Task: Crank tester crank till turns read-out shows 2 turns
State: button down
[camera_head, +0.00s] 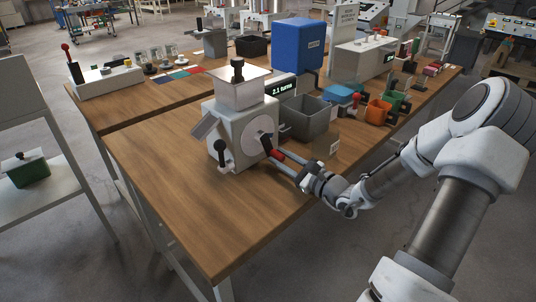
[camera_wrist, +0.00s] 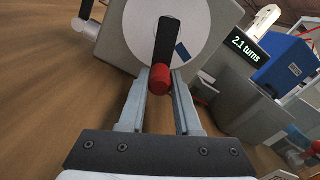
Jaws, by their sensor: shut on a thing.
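The tester (camera_head: 243,125) is a pale grey box with a hopper on top, standing on the wooden bench. On its side is a white disc with a black crank arm (camera_wrist: 164,42) ending in a red crank handle (camera_wrist: 160,81). The handle also shows in the head view (camera_head: 277,155). My gripper (camera_wrist: 160,78) is shut on the red handle, one finger on each side; in the head view it reaches in from the right (camera_head: 285,164). The turns read-out (camera_head: 283,89) shows 2.1 turns, and it reads the same in the wrist view (camera_wrist: 252,43).
A grey open bin (camera_head: 305,117) stands just right of the tester, with a small card (camera_head: 333,146) near it. A blue box (camera_head: 298,46), an orange bin (camera_head: 378,110) and other items stand farther back. The bench front (camera_head: 190,205) is clear.

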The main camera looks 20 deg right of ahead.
dwell(0.3)
jog(key=shift+d+r+n+b, duration=0.15)
jog(key=shift+d+n+b, duration=0.25)
jog(key=shift+n, duration=0.4)
jog(key=shift+w, duration=0.1)
jog(key=shift+n+b, duration=0.3)
jog(key=shift+b, duration=0.15)
jog(key=shift+d+r+n, duration=0.15)
jog(key=shift+n, duration=0.25)
jog(key=shift+w+b, duration=0.1)
jog(key=shift+b, duration=0.2)
jog(key=shift+d+n+b, duration=0.2)
jog(key=shift+n+b, duration=0.3)
jog(key=shift+b, duration=0.05)
jog(key=shift+r, duration=0.2)
